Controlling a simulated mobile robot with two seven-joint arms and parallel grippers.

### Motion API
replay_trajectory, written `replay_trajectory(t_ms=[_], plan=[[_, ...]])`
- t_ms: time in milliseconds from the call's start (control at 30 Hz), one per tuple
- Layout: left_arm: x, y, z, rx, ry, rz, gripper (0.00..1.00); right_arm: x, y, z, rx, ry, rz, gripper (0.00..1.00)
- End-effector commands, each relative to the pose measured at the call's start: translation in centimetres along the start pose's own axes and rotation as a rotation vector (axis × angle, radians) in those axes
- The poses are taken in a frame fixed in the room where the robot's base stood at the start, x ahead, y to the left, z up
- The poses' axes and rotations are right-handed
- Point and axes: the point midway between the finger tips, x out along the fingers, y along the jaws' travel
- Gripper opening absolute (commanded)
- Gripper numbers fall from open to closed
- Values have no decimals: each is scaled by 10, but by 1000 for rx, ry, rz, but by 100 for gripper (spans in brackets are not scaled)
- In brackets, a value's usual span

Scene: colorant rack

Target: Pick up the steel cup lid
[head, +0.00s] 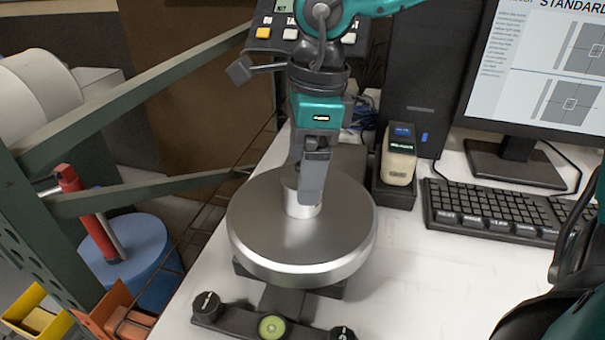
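A small shiny steel cylinder (303,212), which looks like the steel cup, stands in the middle of a wide round steel pan (260,225). Its upper part is mostly hidden by my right gripper (312,185). I cannot make out the lid apart from the cup. My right gripper points down, with one dark finger in front of the cylinder. The other finger is hidden, so I cannot tell whether it is open or shut on anything. My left gripper is not in view.
The pan rests on a dark base with feet and a green level (271,327). A display panel (283,30) stands behind. A small beige device (398,160), a keyboard (490,210) and a monitor (540,70) are right. A green rack frame (130,90) borders the left. Bare white table (420,280) lies right of the pan.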

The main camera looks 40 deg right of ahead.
Motion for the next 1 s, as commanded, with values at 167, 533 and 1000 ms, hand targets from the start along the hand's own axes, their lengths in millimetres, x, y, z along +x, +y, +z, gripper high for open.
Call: replay_trajectory(t_ms=[167, 533, 1000], plan=[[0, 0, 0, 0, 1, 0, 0, 0, 0, 0, 0, 0, 0, 83], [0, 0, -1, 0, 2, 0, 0, -1, 0, 0, 0, -1, -1, 48], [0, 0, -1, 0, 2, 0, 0, -4, -1, 1, 0, -2, -3, 29]])
